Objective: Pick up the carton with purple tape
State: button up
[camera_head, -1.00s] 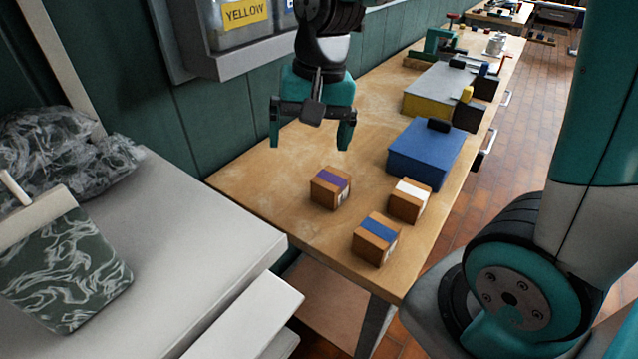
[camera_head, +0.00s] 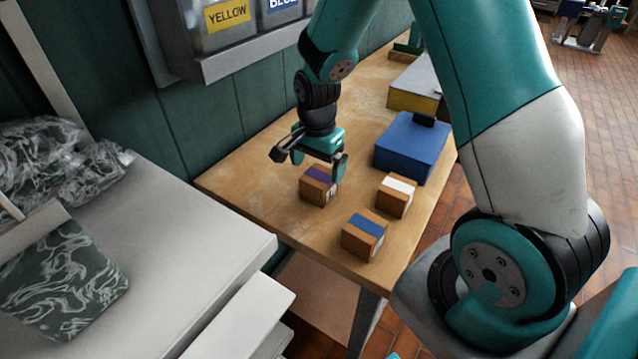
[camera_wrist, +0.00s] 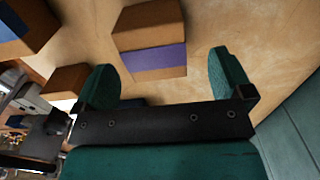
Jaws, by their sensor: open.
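The carton with purple tape (camera_head: 317,187) stands on the wooden workbench. In the wrist view the carton (camera_wrist: 150,36) lies ahead of and between the fingers' lines, with its purple band facing my gripper. My gripper (camera_head: 319,164) is above and just behind the carton in the head view, pointing down. In the wrist view my gripper (camera_wrist: 172,78) is open and empty, its two green fingers apart. I cannot tell the exact height between the fingertips and the carton.
A carton with white tape (camera_head: 396,195) and a carton with blue tape (camera_head: 365,235) stand nearby, to the right and front. A blue box (camera_head: 410,145) sits behind them. The wooden workbench (camera_head: 250,200) is bare to the left. Wall bins (camera_head: 235,40) hang above.

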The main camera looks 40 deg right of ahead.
aim_at(319, 175)
jog(key=f, duration=0.3)
jog(key=f+p, duration=0.1)
jog(key=f, duration=0.1)
jog(key=shift+s+f, duration=0.15)
jog(key=shift+s, duration=0.15)
jog(key=c, duration=1.1)
jog(key=shift+c, duration=0.2)
